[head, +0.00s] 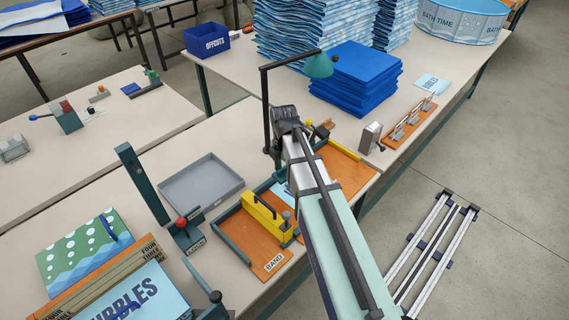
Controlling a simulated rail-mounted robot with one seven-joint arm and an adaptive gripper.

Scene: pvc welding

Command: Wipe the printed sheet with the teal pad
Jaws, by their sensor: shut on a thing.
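A pale blue sheet (283,194) lies on the near table in the orange-brown tray, partly covered by my arm. I cannot make out its print. Another small blue printed sheet (431,85) lies flat on the far table, beside the blue stack. My arm reaches over the near table from the lower right and hides the middle of the tray. My gripper and its jaws are hidden behind the arm. I cannot make out the teal pad or what the jaws hold.
A yellow block-shaped tool (265,214) stands on the tray (240,237) left of my arm. A grey tray (200,184), a dark upright post (140,180) and a red-knobbed fixture (186,233) stand farther left. A lamp (319,66) overhangs the table. Printed panels (85,248) fill the lower left.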

